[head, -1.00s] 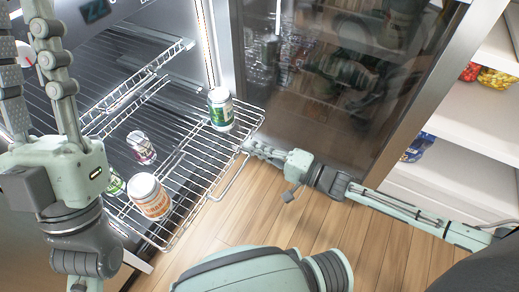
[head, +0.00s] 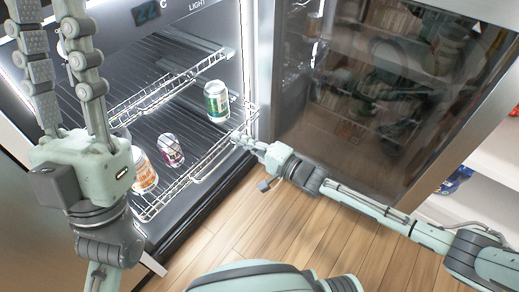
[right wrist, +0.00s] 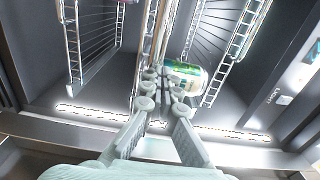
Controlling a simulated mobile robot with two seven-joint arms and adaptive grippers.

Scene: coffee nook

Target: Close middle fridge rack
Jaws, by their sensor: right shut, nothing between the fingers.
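The wire rack (head: 205,160) is in the open fridge in the head view, its front rail near the fridge's front edge. On it stand a green-and-white can (head: 216,101), a purple-and-white can (head: 171,150) and an orange-and-white can (head: 144,172), partly hidden by my left gripper. My right gripper (head: 240,139) is shut and empty, its fingertips at the rack's front rail; contact is hard to tell. In the right wrist view its fingertips (right wrist: 165,76) are beside the green can (right wrist: 186,76). My left gripper (head: 52,62) is open and empty, raised in front of the fridge's left side.
Another wire rack (head: 170,85) sits above. The glass fridge door (head: 385,100) stands open on the right, behind my right arm. White shelves (head: 480,175) with packets are at the far right. Wood floor (head: 285,225) is clear in front.

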